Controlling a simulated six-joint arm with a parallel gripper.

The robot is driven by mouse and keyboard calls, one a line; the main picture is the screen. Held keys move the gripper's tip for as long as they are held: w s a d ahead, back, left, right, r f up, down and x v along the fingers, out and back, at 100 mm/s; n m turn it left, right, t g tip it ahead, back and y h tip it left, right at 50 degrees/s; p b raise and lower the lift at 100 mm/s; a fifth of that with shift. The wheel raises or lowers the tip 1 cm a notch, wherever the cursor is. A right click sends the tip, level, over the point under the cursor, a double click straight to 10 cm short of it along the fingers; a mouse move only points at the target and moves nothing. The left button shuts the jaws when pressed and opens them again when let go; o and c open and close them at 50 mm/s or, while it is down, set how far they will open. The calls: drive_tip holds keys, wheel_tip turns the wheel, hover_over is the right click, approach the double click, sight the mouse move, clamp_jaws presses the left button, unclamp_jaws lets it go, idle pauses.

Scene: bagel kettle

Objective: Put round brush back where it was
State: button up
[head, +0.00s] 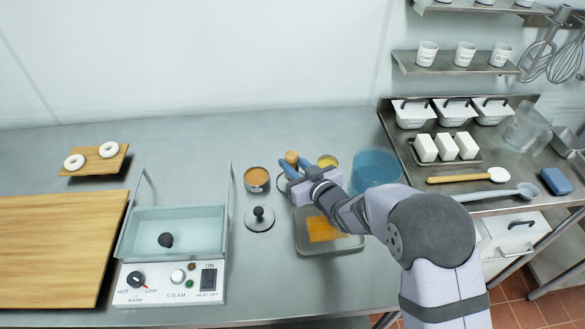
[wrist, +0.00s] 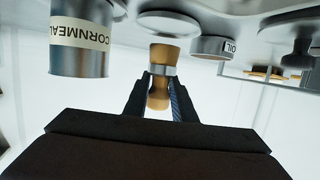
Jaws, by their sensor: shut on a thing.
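The round brush (head: 291,157) has a pale wooden knob handle in the head view. The wrist view shows the wooden body with a metal band (wrist: 162,54). My gripper (head: 290,171) is shut on it; the wrist view shows the dark fingers (wrist: 160,88) either side of its handle. A round metal dish (head: 283,187) is partly hidden below the gripper in the head view. The disc also shows in the wrist view (wrist: 168,23), close to the brush's end. I cannot tell whether the brush touches it. The bristles are not clearly visible.
A cornmeal canister (head: 257,180) stands left of the gripper and an oil cup (head: 327,161) right. A knobbed lid (head: 260,222) and a tray (head: 343,243) with an orange sheet lie in front. A blue bowl (head: 375,168) stands right. The back counter is clear.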

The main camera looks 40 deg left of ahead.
drive_tip(key=shift+f, duration=1.2)
drive_tip(key=shift+f, duration=0.1)
drive_tip(key=shift+f, duration=0.1)
drive_tip(key=o, duration=1.1)
drive_tip(key=shift+r, duration=0.2)
drive_tip(key=b+v, duration=0.2)
drive_tip(key=v, duration=1)
